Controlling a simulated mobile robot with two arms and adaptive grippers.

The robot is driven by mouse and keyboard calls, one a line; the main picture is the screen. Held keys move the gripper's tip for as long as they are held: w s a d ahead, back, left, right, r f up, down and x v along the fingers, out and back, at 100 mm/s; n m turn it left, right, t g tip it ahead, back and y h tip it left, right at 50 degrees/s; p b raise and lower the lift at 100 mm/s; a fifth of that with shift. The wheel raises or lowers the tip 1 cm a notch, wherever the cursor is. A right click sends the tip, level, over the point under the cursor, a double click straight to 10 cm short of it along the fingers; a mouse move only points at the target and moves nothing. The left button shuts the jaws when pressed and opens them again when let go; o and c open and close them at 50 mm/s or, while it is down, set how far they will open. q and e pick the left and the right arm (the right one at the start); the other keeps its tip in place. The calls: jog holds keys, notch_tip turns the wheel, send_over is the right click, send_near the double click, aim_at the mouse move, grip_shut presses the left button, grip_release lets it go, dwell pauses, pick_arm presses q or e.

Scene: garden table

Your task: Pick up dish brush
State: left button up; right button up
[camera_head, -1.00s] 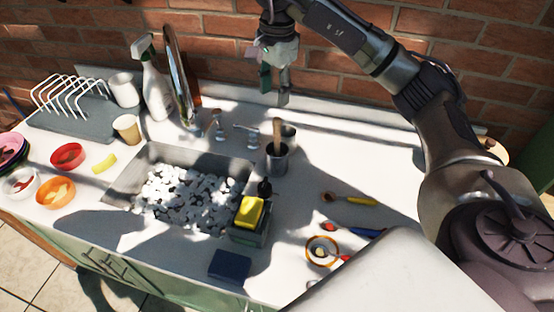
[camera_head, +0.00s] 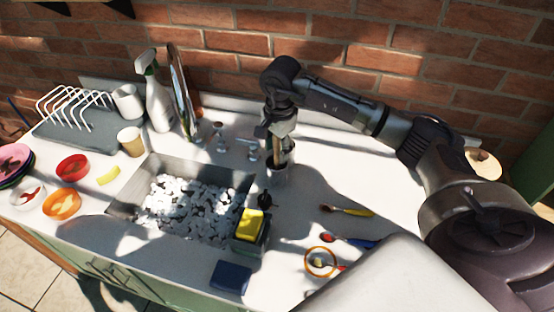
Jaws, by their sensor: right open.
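A light wooden handle (camera_head: 278,148), which looks like the dish brush, stands upright in a grey metal cup (camera_head: 279,175) behind the sink's right end. Its head is hidden in the cup. My right gripper (camera_head: 279,140) points down over the cup, its fingers around the upper part of the handle. It is open, and I cannot tell whether a finger touches the handle. My left gripper is not in view.
The sink (camera_head: 125,201) is full of white foam-like pieces. A caddy (camera_head: 247,243) holds a yellow sponge (camera_head: 250,223). Spoons (camera_head: 349,211) and an orange-rimmed bowl (camera_head: 320,262) lie at right.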

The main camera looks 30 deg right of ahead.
jog(key=shift+f, duration=0.25)
grip_shut()
